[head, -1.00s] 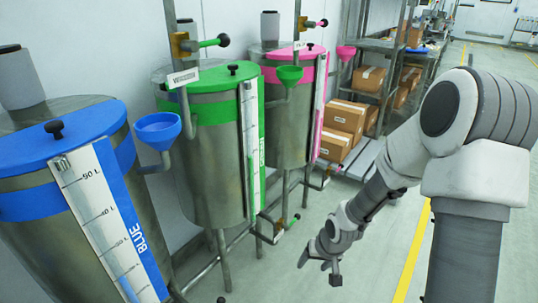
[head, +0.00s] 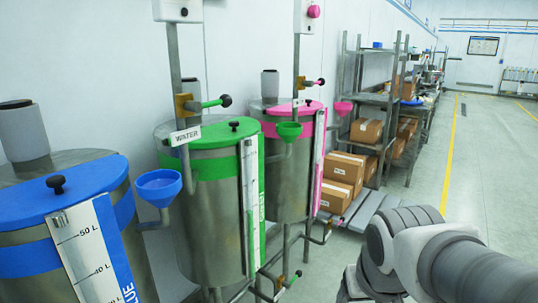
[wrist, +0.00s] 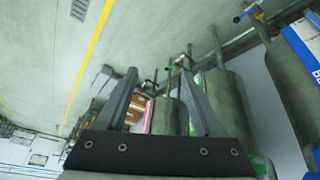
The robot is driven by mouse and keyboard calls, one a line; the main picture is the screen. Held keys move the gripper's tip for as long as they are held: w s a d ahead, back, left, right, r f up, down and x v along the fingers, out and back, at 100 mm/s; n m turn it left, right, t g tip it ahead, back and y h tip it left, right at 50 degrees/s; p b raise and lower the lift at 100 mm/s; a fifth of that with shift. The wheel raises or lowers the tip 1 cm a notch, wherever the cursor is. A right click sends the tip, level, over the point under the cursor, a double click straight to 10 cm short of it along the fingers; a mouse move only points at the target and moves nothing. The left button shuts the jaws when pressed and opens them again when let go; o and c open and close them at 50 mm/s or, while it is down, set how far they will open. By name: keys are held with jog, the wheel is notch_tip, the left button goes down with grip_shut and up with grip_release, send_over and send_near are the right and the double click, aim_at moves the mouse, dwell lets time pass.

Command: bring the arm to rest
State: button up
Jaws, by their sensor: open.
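My arm (head: 440,258) shows at the lower right of the head view, folded low, with its end out of that frame. In the wrist view my gripper (wrist: 160,85) has its two fingers spread apart, with nothing between them close by. The wrist view is tilted, with the floor at upper left and the drums beyond the fingers at right. The gripper is not touching any drum there.
Blue (head: 75,190), green (head: 215,165) and pink (head: 290,150) lidded steel drums stand along the left wall. Boxes (head: 335,197) and shelving (head: 372,100) stand beyond them. The floor (head: 480,160) at right is open, with a yellow line (head: 449,155).

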jog(key=s+a+r+y+p, duration=0.1)
jog(key=s+r, duration=0.3)
jog(key=s, duration=0.2)
notch_tip(320, 180, up, 21)
jog(key=p, duration=2.1)
jog(key=shift+f, duration=0.1)
jog(key=c, duration=0.3)
jog(key=shift+a, duration=0.15)
jog(key=shift+a, duration=0.1)
